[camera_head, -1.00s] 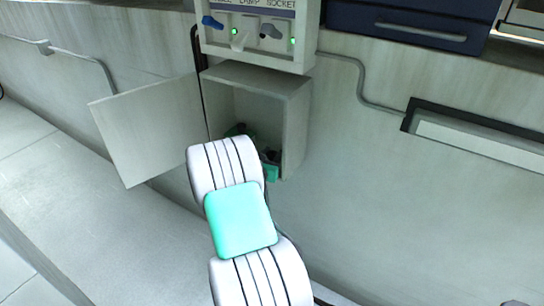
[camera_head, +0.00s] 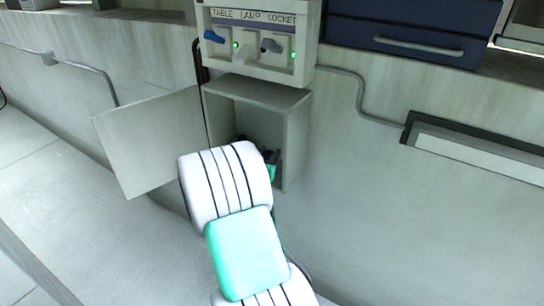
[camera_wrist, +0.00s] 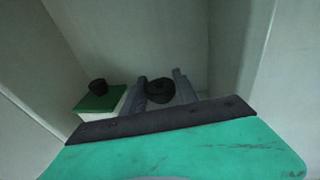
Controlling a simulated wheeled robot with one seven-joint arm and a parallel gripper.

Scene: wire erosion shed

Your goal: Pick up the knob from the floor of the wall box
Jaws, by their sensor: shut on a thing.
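The wall box (camera_head: 296,140) is a grey open box under the switch panel, with its door (camera_head: 150,140) swung open to the left. My gripper shows in the wrist view (camera_wrist: 161,86) with its two grey fingers inside the box, shut on a dark round knob (camera_wrist: 159,91). In the head view, my arm hides most of the gripper and the knob; only a bit of teal and dark shows in the opening. Whether the knob touches the box floor cannot be told.
A pale block with a green top (camera_wrist: 103,101) stands left of my fingers in the box, with a small black piece (camera_wrist: 98,86) on it. The switch panel (camera_head: 255,45) is above. Box walls are close on both sides.

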